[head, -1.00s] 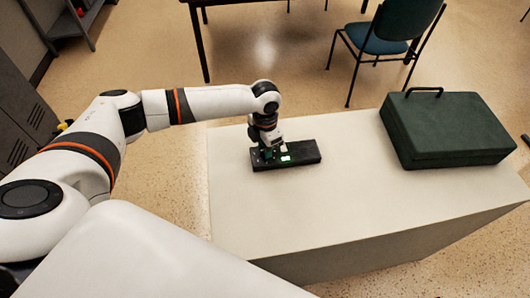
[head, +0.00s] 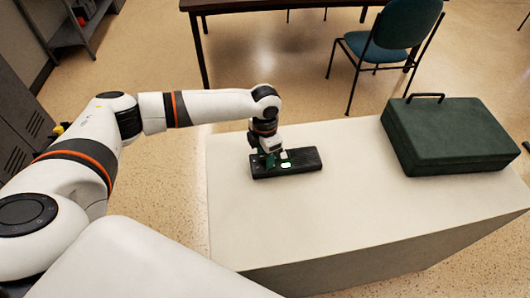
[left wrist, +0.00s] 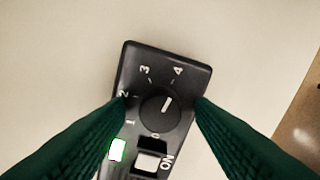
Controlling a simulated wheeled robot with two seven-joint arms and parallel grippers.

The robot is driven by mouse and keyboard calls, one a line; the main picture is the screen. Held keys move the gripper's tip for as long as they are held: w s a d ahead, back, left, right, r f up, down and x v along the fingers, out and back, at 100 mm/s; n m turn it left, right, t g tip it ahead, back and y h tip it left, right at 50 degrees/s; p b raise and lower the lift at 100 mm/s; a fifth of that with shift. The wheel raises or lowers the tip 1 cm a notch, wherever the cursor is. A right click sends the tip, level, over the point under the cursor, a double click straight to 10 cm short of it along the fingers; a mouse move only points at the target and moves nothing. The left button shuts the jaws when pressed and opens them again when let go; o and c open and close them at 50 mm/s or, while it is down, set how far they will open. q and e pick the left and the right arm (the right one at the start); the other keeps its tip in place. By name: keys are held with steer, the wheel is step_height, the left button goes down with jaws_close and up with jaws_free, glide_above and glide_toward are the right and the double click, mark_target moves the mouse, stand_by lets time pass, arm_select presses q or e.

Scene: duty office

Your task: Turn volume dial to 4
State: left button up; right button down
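A black control box (head: 305,160) lies on the pale table top. The left wrist view shows its round black dial (left wrist: 155,118) with a short white pointer line and the marks 1 to 4. The pointer aims up and to the right, roughly toward the 4; whether it is exactly on it I cannot tell. A lit green light (left wrist: 117,150) and a white switch (left wrist: 148,161) marked ON sit below the dial. My left gripper (head: 264,162) is over the box's left part. Its green fingers (left wrist: 161,100) are apart on either side of the dial, with gaps visible.
A dark green case (head: 450,135) with a handle stands on the right of the pale table (head: 340,215). A blue chair (head: 392,45) and a dark table (head: 260,5) are behind. The table top in front of the box is clear.

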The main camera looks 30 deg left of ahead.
arm_select(q)
step_height(320, 180, up, 12)
steer(key=shift+b, duration=0.35)
steer(key=shift+f, duration=0.1)
stand_by(0.6)
